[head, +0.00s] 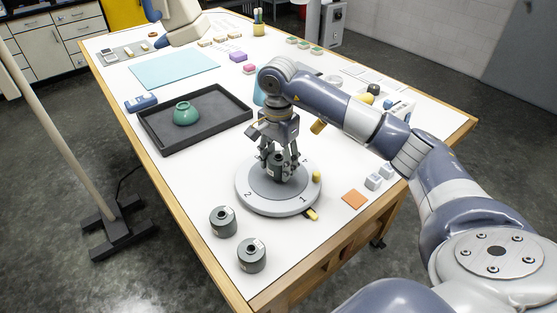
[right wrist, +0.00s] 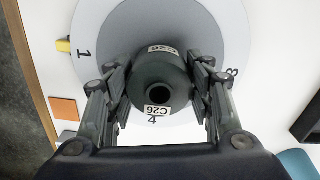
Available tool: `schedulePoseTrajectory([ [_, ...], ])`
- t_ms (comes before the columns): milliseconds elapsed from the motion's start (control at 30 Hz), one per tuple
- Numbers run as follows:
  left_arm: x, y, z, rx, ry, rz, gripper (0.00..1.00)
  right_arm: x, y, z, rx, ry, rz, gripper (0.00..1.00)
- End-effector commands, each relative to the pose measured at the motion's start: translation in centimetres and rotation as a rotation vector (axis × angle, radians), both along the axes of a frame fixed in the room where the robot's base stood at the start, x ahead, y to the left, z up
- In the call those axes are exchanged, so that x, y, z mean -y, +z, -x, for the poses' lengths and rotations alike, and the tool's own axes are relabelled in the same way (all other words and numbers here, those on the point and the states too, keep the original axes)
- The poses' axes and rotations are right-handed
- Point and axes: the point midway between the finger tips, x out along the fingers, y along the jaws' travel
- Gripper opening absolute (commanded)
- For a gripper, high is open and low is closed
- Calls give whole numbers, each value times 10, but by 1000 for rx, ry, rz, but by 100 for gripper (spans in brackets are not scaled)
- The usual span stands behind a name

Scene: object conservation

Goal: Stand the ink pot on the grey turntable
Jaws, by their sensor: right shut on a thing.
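My right gripper (head: 279,160) is shut on a dark grey ink pot (head: 277,168) and points straight down over the grey turntable (head: 250,196). In the right wrist view the ink pot (right wrist: 155,70) is between the two fingers, with its round dark opening towards the camera and "C26" labels on it. The pot looks upright over the turntable's darker inner disc. I cannot tell whether its base touches the disc. The turntable's pale rim (right wrist: 88,22) carries numbers and a yellow marker. My left gripper is not in view.
Two similar dark pots (head: 222,221) (head: 251,255) stand at the table's front left corner. An orange square (head: 354,199) and small grey blocks (head: 374,181) lie right of the turntable.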

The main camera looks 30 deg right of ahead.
Motion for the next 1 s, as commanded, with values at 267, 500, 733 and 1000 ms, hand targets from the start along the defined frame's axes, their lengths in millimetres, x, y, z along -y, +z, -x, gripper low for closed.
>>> schedulePoseTrajectory([
  [267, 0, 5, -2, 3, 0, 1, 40, 0, -9, 0, 3, -1, -1, 22],
  [500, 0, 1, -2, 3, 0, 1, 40, 0, -13, 0, 2, -1, 0, 51],
  [733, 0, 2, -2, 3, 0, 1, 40, 0, -12, 0, 2, -1, 0, 69],
  [1000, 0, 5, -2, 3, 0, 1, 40, 0, -8, 0, 2, -1, -1, 69],
])
